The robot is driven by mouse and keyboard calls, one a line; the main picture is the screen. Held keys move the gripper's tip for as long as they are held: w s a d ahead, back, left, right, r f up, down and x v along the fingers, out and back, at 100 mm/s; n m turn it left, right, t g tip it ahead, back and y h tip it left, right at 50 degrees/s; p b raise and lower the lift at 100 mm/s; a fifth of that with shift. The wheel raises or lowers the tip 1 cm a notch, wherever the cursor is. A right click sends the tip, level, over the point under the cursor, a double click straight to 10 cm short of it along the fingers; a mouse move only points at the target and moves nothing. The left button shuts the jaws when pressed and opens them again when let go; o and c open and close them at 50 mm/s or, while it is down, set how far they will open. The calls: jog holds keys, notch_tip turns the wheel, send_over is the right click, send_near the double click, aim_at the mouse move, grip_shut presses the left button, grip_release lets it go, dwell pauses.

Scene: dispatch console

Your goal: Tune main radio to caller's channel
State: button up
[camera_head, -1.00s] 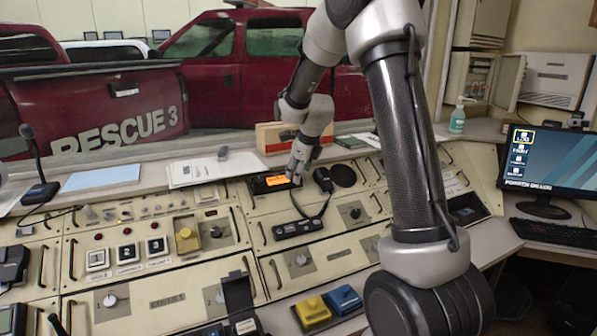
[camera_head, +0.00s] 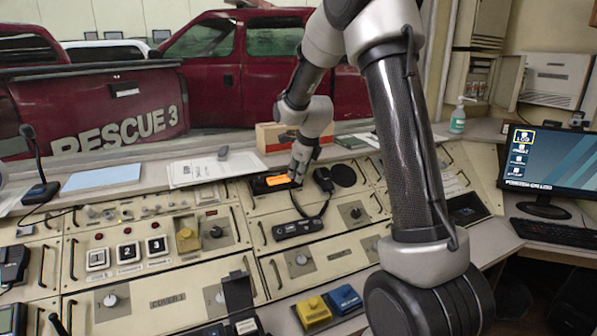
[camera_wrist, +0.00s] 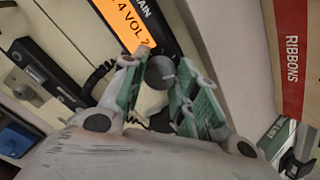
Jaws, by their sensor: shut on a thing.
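The main radio (camera_head: 262,187) sits at the back of the console, with a lit orange display (camera_head: 278,181). In the wrist view the display (camera_wrist: 130,18) is partly cut off and reads "4 VOL 2", with "AIN" above it. My gripper (camera_head: 297,180) is at the right end of the radio. In the wrist view its green-padded fingers (camera_wrist: 160,75) are shut on a dark round knob (camera_wrist: 160,68) beside the display. The fingers cover part of the knob's sides.
A corded handset (camera_head: 322,180) stands just right of my gripper, its cord running to a black unit (camera_head: 297,228). A box (camera_head: 268,137) stands behind the radio; the wrist view shows a red "RIBBONS" label (camera_wrist: 292,50). Papers (camera_head: 205,170) lie to the left.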

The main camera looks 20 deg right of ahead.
jog(key=n, duration=0.4)
jog(key=shift+n, duration=0.4)
jog(key=n, duration=0.4)
jog(key=shift+a+n+h, duration=0.1)
jog(key=shift+n+h, duration=0.2)
jog(key=shift+h, duration=0.1)
jog(key=o, duration=1)
jog(key=shift+r, duration=0.1)
jog(key=v, duration=1.1)
jog(key=shift+s+r, duration=0.25)
jog(key=shift+s, duration=0.1)
jog(key=shift+o, duration=0.2)
